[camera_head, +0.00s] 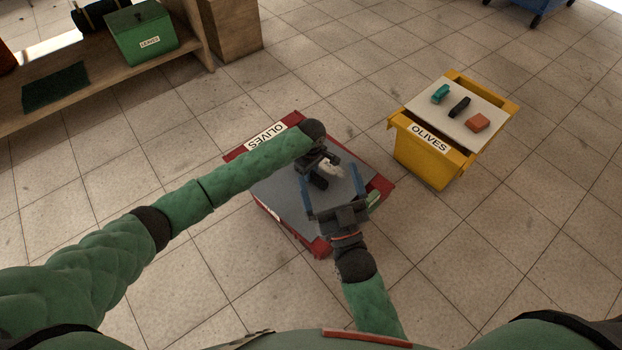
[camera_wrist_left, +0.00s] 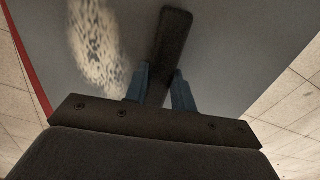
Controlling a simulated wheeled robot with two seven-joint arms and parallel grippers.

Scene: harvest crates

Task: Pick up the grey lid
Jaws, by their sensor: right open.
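The grey lid (camera_head: 283,193) lies on the red crate (camera_head: 320,246) labelled OLIVES, in the middle of the head view. Its dark bar handle (camera_wrist_left: 172,35) shows in the left wrist view. My left gripper (camera_wrist_left: 161,85) has its blue fingers close in on both sides of this handle and appears shut on it. In the head view, my left gripper (camera_head: 320,180) is over the lid, partly hidden by its own arm. My right gripper (camera_head: 333,183) is open above the lid's near right part, close to my left gripper. Both arms hide parts of the lid.
A greenish item (camera_head: 374,200) shows at the lid's right edge. A yellow crate (camera_head: 425,160) with several small items on its pale lid stands at right. A shelf (camera_head: 105,88) holds a green box (camera_head: 143,35).

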